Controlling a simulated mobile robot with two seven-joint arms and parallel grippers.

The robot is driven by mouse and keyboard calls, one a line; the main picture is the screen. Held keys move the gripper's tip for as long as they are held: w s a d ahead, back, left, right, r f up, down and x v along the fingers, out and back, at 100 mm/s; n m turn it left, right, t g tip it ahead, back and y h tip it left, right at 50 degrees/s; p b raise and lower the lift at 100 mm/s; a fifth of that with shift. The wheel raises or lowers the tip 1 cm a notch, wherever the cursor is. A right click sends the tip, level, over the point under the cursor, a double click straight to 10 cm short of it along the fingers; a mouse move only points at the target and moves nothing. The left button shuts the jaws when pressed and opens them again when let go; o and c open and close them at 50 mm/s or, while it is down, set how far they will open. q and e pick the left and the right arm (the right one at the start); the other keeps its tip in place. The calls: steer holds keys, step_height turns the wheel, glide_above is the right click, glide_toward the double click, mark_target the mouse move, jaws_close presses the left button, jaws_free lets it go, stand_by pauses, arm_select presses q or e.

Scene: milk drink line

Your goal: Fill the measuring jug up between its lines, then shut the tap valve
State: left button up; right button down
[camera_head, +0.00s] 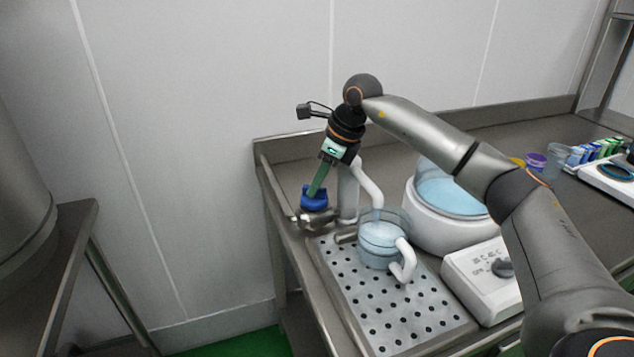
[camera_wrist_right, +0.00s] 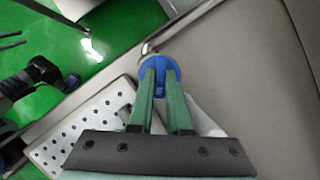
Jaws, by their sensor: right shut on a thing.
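My right gripper (camera_head: 316,184) is shut on the blue handle of the tap valve (camera_head: 313,199), reaching down to it from above. In the right wrist view, the green fingers (camera_wrist_right: 161,80) close around the blue handle (camera_wrist_right: 174,78). The measuring jug (camera_head: 381,240) is clear with a white handle. It stands upright on the perforated drip tray under the white spout (camera_head: 369,185). It holds pale blue liquid, but its lines are too small to read. My left gripper does not show.
The drip tray (camera_head: 392,322) has bare room in front of the jug. A white vessel (camera_head: 440,223) with blue liquid and a white control box with a knob (camera_head: 482,277) stand to the right. Small coloured bottles (camera_head: 601,150) and a clear cup (camera_head: 555,160) are at the far right.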

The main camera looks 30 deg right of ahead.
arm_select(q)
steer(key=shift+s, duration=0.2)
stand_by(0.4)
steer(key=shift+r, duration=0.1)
arm_select(e)
steer(key=shift+r+m, duration=0.1)
steer(key=shift+m, duration=0.3)
steer(key=shift+m+h+p, duration=0.4)
steer(key=shift+m+p, duration=0.05)
steer(key=shift+m, duration=0.15)
steer(key=m+t+h, duration=0.1)
steer(key=m, duration=0.2)
steer(key=shift+a+p, duration=0.15)
steer(key=shift+p, duration=0.25)
steer(key=m+h, duration=0.1)
steer(key=m, duration=0.2)
steer(key=shift+a, duration=0.1)
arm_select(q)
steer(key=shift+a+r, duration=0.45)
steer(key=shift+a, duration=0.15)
arm_select(e)
steer(key=shift+m+h, duration=0.5)
steer(key=shift+m, duration=0.5)
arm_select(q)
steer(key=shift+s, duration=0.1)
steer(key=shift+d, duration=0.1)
arm_select(e)
steer(key=c, duration=0.9)
jaws_free()
